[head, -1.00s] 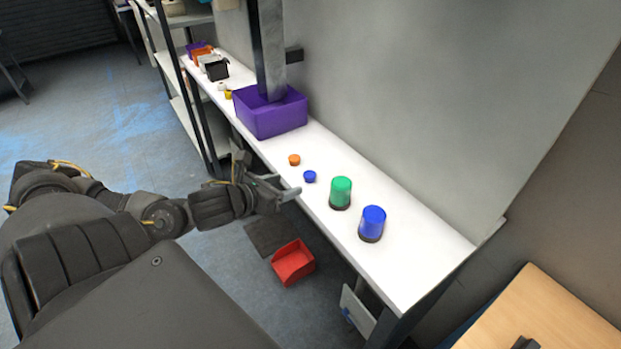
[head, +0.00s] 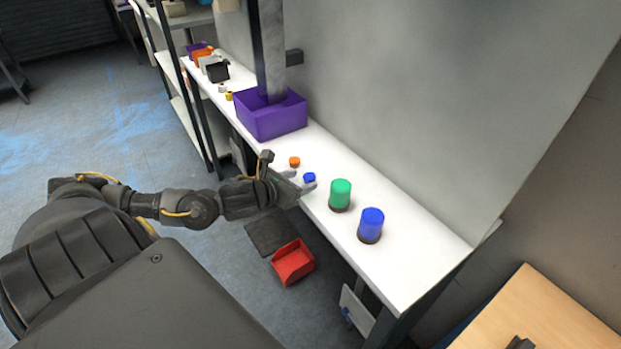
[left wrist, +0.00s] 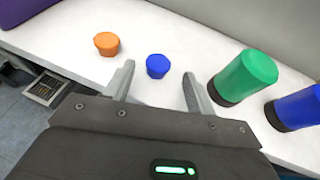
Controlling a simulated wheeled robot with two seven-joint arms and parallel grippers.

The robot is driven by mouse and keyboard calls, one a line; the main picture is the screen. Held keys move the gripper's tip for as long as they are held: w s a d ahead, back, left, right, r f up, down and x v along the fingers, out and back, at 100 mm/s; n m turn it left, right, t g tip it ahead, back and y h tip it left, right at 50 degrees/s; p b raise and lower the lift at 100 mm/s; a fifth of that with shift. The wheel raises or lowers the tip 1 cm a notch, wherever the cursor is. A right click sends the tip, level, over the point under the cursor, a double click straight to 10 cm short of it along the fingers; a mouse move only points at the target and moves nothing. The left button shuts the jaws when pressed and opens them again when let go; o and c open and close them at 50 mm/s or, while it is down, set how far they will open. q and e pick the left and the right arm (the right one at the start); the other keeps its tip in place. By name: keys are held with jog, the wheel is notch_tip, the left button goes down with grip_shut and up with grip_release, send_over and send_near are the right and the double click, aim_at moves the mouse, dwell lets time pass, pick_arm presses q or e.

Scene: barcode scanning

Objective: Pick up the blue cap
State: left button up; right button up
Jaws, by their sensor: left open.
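The small blue cap (head: 309,177) lies on the white table, between the orange cap and the green cylinder. It also shows in the left wrist view (left wrist: 158,66), just beyond and between my two fingertips, not touched by them. My left gripper (head: 298,180) is open and empty at the table's front edge; it also shows in the left wrist view (left wrist: 158,75) with its fingers spread wide. My right gripper is not in view.
An orange cap (head: 294,162) lies close by on the left. A green cylinder (head: 340,194) and a larger blue cylinder (head: 371,224) stand on the right. A purple bin (head: 272,118) is farther back on the white table (head: 420,262). A red bin (head: 293,263) is below the table.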

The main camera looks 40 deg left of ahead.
aim_at(311, 175)
pick_arm(q)
jog(key=x, duration=0.1)
jog(key=p+x, duration=0.2)
jog(key=shift+w+a+r, duration=0.1)
jog(key=shift+w+r, duration=0.05)
jog(key=shift+w, duration=0.35)
jog(key=shift+w+f, duration=0.3)
jog(key=shift+w, duration=0.1)
jog(key=c, duration=1.1)
jog(key=shift+o, duration=0.2)
jog(key=shift+s, duration=0.1)
